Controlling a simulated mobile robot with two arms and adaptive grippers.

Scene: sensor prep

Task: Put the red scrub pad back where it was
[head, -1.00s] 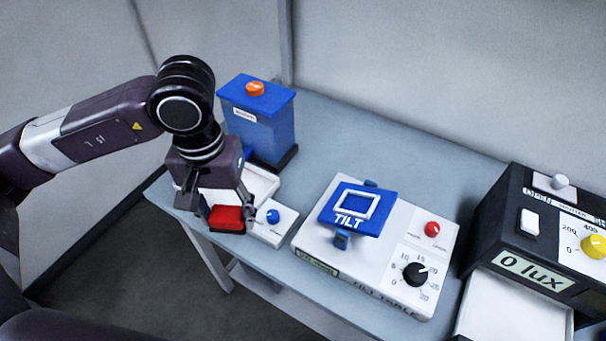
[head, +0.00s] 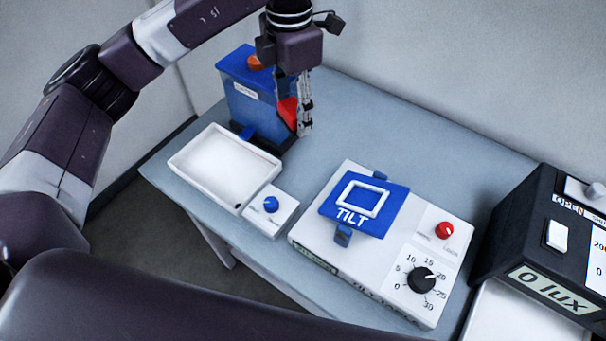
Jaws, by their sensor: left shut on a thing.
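The red scrub pad (head: 288,111) is held in my left gripper (head: 302,118), which is shut on it. The gripper points down, in front of the right side of the blue box with the orange knob (head: 244,95). The pad is partly hidden by the fingers, and I cannot tell whether it touches the box or its dark base. My right gripper is not in view.
An empty white tray (head: 183,168) lies at the table's left, beside a small box with a blue knob (head: 271,204). The TILT device (head: 375,254) and the black lux box (head: 522,241) stand to the right. The table behind the TILT device is clear.

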